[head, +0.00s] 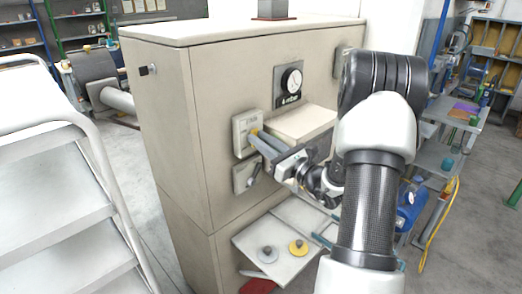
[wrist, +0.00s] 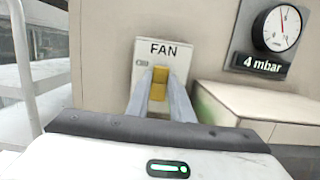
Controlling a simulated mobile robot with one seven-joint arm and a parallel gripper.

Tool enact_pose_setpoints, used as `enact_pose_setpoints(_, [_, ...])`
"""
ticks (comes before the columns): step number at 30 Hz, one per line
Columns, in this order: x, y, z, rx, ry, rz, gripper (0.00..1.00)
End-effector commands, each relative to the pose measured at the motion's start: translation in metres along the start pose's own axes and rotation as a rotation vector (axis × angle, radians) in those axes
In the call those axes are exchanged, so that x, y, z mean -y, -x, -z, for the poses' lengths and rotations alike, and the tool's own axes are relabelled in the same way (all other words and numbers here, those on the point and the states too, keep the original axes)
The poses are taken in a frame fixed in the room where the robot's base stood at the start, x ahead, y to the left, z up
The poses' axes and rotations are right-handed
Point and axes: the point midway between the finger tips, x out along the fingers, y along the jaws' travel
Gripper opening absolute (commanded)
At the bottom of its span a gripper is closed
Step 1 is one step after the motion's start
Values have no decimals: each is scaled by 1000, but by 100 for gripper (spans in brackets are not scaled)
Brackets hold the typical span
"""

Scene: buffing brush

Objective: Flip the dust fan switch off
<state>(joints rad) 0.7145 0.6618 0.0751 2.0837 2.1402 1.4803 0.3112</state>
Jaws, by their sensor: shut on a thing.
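The dust fan switch box (wrist: 171,57) is a pale plate marked FAN on the cabinet front. It also shows in the head view (head: 240,124). Its yellow lever (wrist: 159,84) sits between the fingers of my gripper (wrist: 161,77), which are shut on it. In the head view my gripper (head: 257,138) reaches the box from the right, and only a bit of yellow shows at the fingertips. The fingers hide part of the lever and the plate's lower part. I cannot tell from these frames which position the lever is in.
A second box with a lever (head: 246,176) is just below. A gauge reading 4 mbar (head: 291,80) is up to the right. A beige housing (head: 304,123) juts out right of the switch. A shelf (head: 273,251) with two discs lies below. White steps (head: 62,190) stand left.

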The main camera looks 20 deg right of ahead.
Motion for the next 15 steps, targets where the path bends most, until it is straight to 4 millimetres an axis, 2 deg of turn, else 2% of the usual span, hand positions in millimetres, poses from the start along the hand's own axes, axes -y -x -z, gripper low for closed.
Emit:
enact_pose_setpoints(1, [0, 2, 12, 39, 1, 0, 0])
enact_pose_setpoints(3, [0, 2, 14, 92, 1, 0, 0])
enact_pose_setpoints(9, [0, 2, 12, 208, 1, -1, 0])
enact_pose_setpoints(15, [0, 2, 7, 239, 2, -1, 0])
